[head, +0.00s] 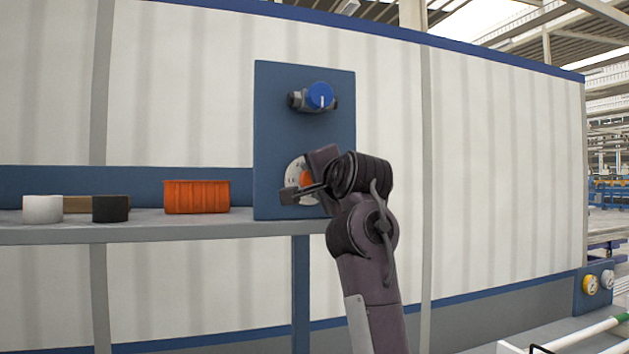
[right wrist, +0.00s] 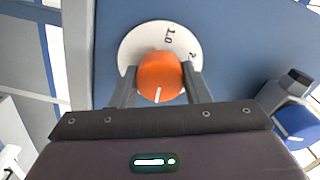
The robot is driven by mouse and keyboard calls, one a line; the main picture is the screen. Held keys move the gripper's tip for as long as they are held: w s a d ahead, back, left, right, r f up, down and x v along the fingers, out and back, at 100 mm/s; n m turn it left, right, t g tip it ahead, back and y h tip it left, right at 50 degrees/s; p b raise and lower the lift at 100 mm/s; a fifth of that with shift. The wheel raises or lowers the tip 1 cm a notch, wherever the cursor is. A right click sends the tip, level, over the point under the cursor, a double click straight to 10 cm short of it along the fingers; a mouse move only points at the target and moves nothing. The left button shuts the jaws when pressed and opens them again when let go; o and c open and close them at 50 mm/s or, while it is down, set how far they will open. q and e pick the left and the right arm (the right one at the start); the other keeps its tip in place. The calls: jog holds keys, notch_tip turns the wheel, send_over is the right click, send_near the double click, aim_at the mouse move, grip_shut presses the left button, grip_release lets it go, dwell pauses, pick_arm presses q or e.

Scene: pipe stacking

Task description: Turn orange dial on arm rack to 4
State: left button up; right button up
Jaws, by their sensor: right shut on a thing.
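The orange dial (right wrist: 160,76) sits on a round white scale plate (right wrist: 128,50) on the blue panel (head: 270,130). Its white pointer mark shows near the bottom of the knob in the right wrist view. The numbers 1.0 and 2 show on the scale; the rest is hidden behind the knob and gripper. My right gripper (right wrist: 160,88) is shut on the dial, one finger on each side. In the head view my right gripper (head: 305,189) covers much of the scale plate (head: 294,170), and a little orange (head: 306,178) shows. My left gripper is not in view.
A blue knob (head: 320,96) is mounted on the panel above the dial. An orange bin (head: 196,196), a white roll (head: 43,209) and a black roll (head: 110,208) stand on the grey shelf (head: 150,232) at the left. The wall right of the panel is clear.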

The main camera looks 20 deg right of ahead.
jog(key=shift+m, duration=0.6)
jog(key=o, duration=1)
jog(key=s+b, duration=0.2)
jog(key=s, duration=0.2)
jog(key=s+b, duration=0.2)
jog(key=s, duration=0.2)
jog(key=shift+d, duration=0.2)
jog(key=shift+w, duration=0.1)
